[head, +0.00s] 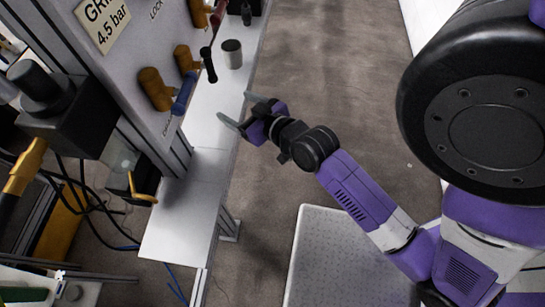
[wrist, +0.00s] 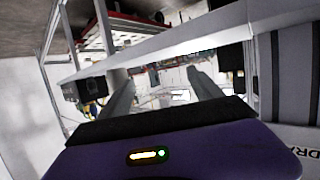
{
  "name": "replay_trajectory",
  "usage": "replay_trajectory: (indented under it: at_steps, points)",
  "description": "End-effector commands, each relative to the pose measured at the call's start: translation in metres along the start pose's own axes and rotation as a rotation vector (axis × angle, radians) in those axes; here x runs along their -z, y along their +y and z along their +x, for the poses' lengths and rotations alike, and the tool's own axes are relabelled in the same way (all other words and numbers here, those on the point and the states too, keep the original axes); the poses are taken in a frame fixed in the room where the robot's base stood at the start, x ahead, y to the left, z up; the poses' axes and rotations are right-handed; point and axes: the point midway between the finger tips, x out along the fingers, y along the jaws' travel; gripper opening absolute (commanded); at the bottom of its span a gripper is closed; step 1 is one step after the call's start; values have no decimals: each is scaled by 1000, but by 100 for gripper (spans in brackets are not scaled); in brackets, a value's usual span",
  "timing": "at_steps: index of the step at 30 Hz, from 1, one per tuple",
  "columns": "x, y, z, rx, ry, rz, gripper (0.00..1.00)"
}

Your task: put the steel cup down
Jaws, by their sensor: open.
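The steel cup (head: 232,54) is a grey cylinder standing upright on the narrow white shelf (head: 208,165), near the shelf's far part and close to its right edge. My gripper (head: 233,106) is open and empty. Its two fingers point left over the shelf's right edge, nearer to the camera than the cup and apart from it. In the wrist view my gripper (wrist: 161,76) shows both fingers spread with nothing between them. I cannot make out the cup in the wrist view.
A grey panel (head: 135,55) with brass fittings (head: 155,88) and a blue-handled part (head: 184,93) stands along the shelf's left side. A black hanging part (head: 208,64) is close to the cup's left. Cables (head: 75,185) lie at lower left. Open floor (head: 330,70) is on the right.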

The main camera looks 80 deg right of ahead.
Motion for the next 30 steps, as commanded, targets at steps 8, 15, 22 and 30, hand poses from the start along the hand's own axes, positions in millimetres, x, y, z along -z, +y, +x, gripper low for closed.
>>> replay_trajectory:
  at_steps: [8,15,22,30]
  points:
    - [-30,-86,-112,229,10,-82,74]
    - [-26,-119,-204,428,32,-122,74]
    - [-17,-127,-243,523,44,-131,74]
    - [-16,-128,-246,529,46,-130,74]
